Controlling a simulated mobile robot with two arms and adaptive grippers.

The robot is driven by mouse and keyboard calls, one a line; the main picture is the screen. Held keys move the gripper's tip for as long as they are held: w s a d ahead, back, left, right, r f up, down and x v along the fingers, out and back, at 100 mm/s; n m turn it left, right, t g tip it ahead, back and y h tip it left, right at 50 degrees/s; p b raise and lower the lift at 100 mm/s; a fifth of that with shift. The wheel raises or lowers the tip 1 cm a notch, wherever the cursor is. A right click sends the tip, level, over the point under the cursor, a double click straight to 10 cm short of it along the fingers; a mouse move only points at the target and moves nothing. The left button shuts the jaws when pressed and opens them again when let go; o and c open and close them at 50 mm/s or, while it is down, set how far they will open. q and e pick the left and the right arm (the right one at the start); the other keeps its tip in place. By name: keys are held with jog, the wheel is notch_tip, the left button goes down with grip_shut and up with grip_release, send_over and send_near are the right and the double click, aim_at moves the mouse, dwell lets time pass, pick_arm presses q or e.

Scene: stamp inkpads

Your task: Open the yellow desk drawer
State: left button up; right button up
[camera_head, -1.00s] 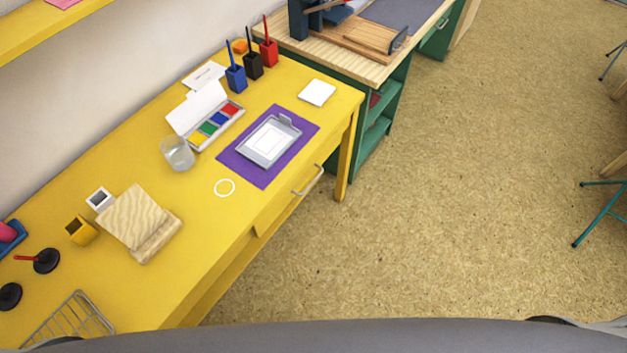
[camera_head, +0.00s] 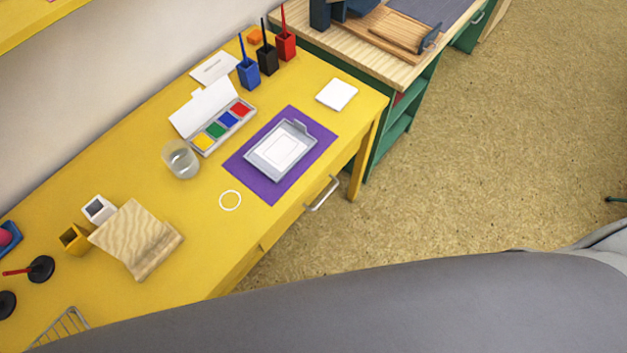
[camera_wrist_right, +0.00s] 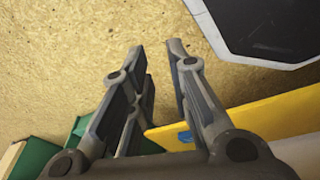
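The yellow desk (camera_head: 235,262) runs diagonally through the head view from lower left to upper centre. Its drawer (camera_head: 290,219) is in the front side, seen steeply from above, and looks shut or nearly so. A metal bar handle (camera_head: 323,193) sticks out from the drawer front. My right gripper (camera_wrist_right: 157,48) shows in the right wrist view with its fingers apart and bare floor between them, holding nothing. A yellow edge (camera_wrist_right: 265,112), probably the desk, lies to the right of the fingers. The handle is not visible there. My left gripper is in neither view.
Open floor (camera_head: 480,180) lies to the right.

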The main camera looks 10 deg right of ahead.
jog(key=w+d+r+n+t+b, duration=0.1)
jog(key=w+d+n+t+b, duration=0.1)
jog(key=w, duration=0.4)
jog(key=w+d+r+n+t+b, duration=0.1)
jog(key=w+r+n+t, duration=0.1)
jog(key=w, duration=0.4)
jog(key=n+t+y+b, duration=0.6)
jog(key=n+y+b, duration=0.4)
jog(key=n, duration=0.8)
send_near(327, 194)
jog(key=x, duration=0.5)
jog(key=p+x, duration=0.1)
jog(key=x, duration=0.4)
jog(key=shift+f, duration=0.25)
jog(key=shift+c, duration=0.2)
grip_shut()
